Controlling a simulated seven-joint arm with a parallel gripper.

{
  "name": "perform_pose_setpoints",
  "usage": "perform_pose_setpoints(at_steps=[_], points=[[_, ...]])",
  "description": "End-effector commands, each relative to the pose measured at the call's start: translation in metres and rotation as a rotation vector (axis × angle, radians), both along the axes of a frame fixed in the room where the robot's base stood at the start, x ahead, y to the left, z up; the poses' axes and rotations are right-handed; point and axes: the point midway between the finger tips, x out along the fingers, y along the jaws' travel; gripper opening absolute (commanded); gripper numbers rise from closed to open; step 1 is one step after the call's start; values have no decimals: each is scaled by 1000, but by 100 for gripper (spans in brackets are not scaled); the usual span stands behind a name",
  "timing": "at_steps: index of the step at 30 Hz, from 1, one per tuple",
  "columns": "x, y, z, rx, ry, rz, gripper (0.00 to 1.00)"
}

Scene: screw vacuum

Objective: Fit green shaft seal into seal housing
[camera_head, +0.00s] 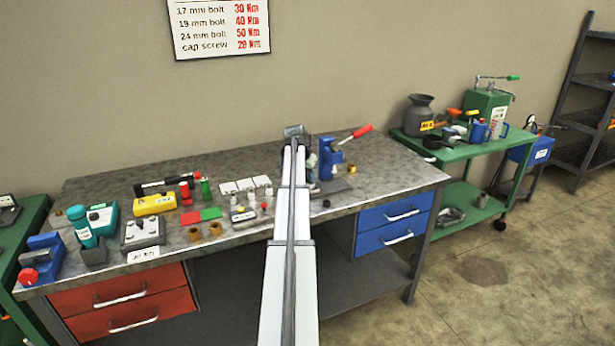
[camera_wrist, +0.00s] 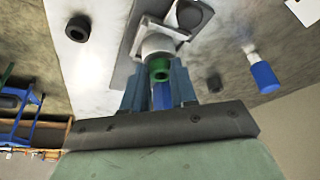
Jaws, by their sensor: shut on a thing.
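The green shaft seal (camera_wrist: 159,66) shows in the wrist view as a small ring between my blue fingers. My gripper (camera_wrist: 159,76) is shut on it. A light grey block (camera_wrist: 158,42), which looks like the seal housing, is right at the seal's front, on a grey plate (camera_wrist: 122,62). Whether the seal touches the housing or sits partly inside it, I cannot tell. A blue piece (camera_wrist: 162,97) shows between the fingers behind the seal; what it belongs to is unclear. In the head view my arm hides the seal and most of the gripper.
A black ring (camera_wrist: 77,28), a dark cylinder (camera_wrist: 214,82) and a blue-ended piece (camera_wrist: 264,77) lie nearby. Many tools and parts crowd the bench's left.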

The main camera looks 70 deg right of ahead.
Motion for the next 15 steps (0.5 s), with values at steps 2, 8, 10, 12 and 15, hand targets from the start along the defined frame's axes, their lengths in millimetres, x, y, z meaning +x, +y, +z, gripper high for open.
perform_pose_setpoints(at_steps=[2,8,10,12,15], points=[[0,0,0,0,0,0,29],[0,0,0,0,0,0,48],[0,0,0,0,0,0,55],[0,0,0,0,0,0,57],[0,0,0,0,0,0,57]])
